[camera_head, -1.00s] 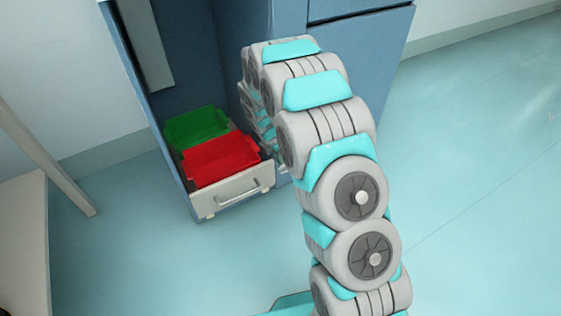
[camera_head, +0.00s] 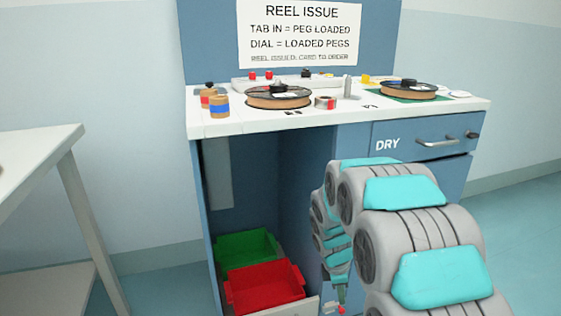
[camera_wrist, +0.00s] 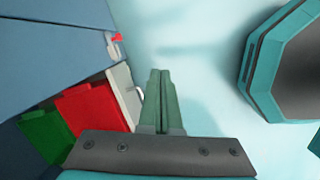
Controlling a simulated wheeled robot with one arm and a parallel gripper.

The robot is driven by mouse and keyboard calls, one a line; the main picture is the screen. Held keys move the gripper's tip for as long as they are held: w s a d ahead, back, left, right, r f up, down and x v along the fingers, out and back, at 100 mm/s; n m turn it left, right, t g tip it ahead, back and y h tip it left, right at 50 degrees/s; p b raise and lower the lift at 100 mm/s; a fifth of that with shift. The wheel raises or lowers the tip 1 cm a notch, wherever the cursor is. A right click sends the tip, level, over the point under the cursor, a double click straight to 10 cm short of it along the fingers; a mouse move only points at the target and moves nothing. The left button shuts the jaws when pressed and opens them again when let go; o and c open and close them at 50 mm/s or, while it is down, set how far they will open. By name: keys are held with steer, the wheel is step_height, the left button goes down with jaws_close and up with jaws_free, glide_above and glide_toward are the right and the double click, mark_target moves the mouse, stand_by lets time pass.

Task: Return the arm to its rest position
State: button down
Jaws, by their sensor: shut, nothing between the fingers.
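My arm comes up from the lower right in the head view and bends down in front of the blue cabinet (camera_head: 324,142). My gripper (camera_wrist: 160,72) shows in the wrist view with its two green fingers together and nothing between them.
The white worktop (camera_head: 222,128) carries a left reel (camera_head: 278,97), a right reel (camera_head: 408,90), and small spools (camera_head: 219,106). A drawer marked DRY (camera_head: 400,145) is shut behind my arm. A white table (camera_head: 35,150) stands at the left. Open floor lies right of the cabinet.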

steer(key=s+r+m+g+y+p, duration=0.1)
steer(key=s+r+m+p, duration=0.1)
steer(key=s+r+m, duration=1)
steer(key=s+r+m+p, duration=0.1)
steer(key=s+r+m, duration=0.1)
steer(key=s, duration=0.9)
steer(key=s+a+r+m+g+y+p, duration=0.1)
steer(key=s+r+m, duration=0.2)
steer(key=s, duration=0.8)
steer(key=shift+s+a+r, duration=0.2)
steer(key=shift+a+r, duration=0.1)
steer(key=shift+r, duration=0.6)
